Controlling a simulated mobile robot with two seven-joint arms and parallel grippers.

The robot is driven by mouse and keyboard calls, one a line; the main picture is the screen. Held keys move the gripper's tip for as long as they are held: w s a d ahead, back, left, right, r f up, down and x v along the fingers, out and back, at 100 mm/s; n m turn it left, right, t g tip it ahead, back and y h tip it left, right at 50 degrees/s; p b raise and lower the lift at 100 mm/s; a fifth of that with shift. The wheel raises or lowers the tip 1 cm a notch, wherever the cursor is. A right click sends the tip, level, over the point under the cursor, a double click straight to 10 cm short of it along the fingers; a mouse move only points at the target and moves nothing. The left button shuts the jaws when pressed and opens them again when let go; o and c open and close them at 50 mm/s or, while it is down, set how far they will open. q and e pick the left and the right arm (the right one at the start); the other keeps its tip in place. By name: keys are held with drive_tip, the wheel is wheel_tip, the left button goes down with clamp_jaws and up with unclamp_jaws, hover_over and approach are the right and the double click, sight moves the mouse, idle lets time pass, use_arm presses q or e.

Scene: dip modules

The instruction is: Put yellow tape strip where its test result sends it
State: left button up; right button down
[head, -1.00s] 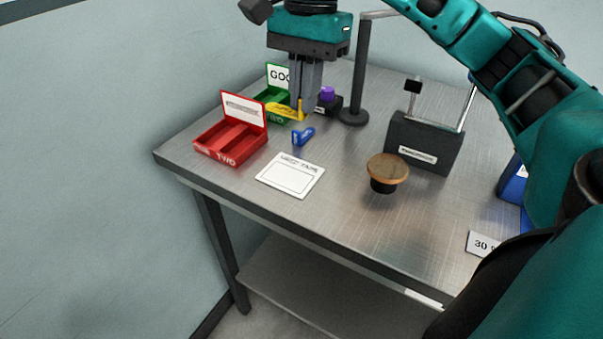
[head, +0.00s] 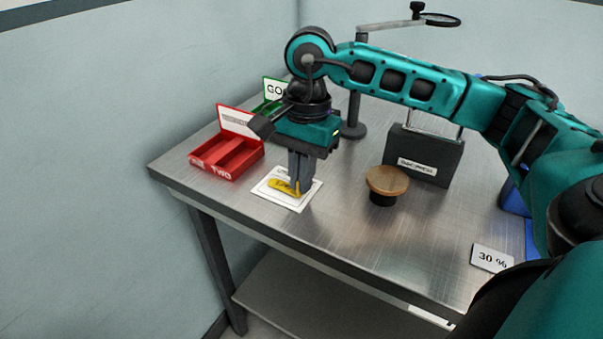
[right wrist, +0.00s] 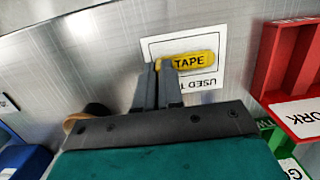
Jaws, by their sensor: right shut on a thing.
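The yellow tape strip (head: 285,185) is at the white card (head: 268,189) near the front of the table. My right gripper (head: 298,192) is shut on one end of the strip. In the right wrist view the strip (right wrist: 192,60) reads "TAPE" and lies over the card (right wrist: 208,80), which reads "USED T..."; the fingers (right wrist: 162,68) hold its left end. I cannot tell whether the strip touches the card. A red two-slot tray (head: 226,155) stands left of the card. A green tray (head: 268,104) is behind it, mostly hidden by my arm. My left gripper is not in view.
A wooden-topped knob (head: 386,182) stands right of the card. A dark press block (head: 426,155) is behind it, and a stand post (head: 353,120) rises at the back. A "30 %" card (head: 491,258) lies at right. The table's front middle is clear.

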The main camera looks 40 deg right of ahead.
drive_tip(key=shift+f, duration=0.15)
drive_tip(key=c, duration=1.3)
unclamp_jaws()
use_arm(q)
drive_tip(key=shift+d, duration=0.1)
use_arm(e)
drive_tip(key=shift+r, duration=0.35)
use_arm(q)
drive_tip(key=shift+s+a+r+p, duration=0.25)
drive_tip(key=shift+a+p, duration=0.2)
drive_tip(key=shift+p, duration=0.4)
use_arm(e)
drive_tip(key=r, duration=0.4)
drive_tip(key=d+r, duration=0.1)
drive_tip(key=r, duration=0.6)
drive_tip(key=shift+w+d+r, duration=0.2)
drive_tip(key=shift+w+r, duration=0.1)
